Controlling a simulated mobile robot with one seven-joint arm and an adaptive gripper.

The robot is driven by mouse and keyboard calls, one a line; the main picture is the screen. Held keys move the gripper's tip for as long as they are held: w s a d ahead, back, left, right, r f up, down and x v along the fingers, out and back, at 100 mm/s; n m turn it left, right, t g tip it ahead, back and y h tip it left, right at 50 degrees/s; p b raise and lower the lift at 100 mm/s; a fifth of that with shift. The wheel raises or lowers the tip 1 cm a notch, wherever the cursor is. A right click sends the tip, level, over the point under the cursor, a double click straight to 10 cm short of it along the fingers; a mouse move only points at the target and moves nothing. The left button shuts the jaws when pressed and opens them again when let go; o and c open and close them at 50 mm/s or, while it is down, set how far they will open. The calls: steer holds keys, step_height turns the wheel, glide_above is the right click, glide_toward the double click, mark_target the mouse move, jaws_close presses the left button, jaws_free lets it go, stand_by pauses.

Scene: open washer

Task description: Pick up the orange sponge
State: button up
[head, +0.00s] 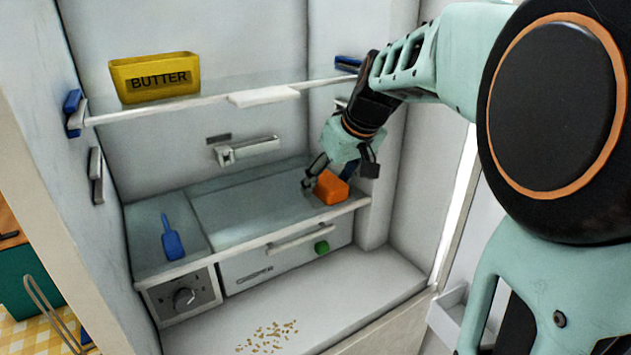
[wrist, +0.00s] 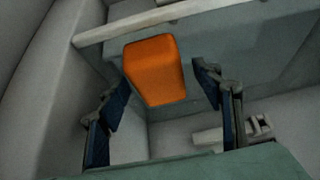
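The orange sponge (head: 331,188) is a small block at the right end of the lower glass shelf in the head view, close to the shelf's front rail. In the wrist view the sponge (wrist: 155,72) shows between and beyond the fingertips. My gripper (head: 338,178) is at the sponge, with one finger to its left and the other partly hidden behind it. In the wrist view my gripper (wrist: 160,88) is open, with a dark-padded finger on each side and visible gaps to the sponge.
A yellow butter box (head: 155,78) stands on the upper shelf (head: 215,95). A blue scoop (head: 172,238) lies on the left of the lower shelf. A drawer with a green round object (head: 322,247) is below. Crumbs (head: 268,336) lie on the compartment floor.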

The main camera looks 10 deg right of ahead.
steer(key=c, duration=0.9)
steer(key=shift+r, duration=0.15)
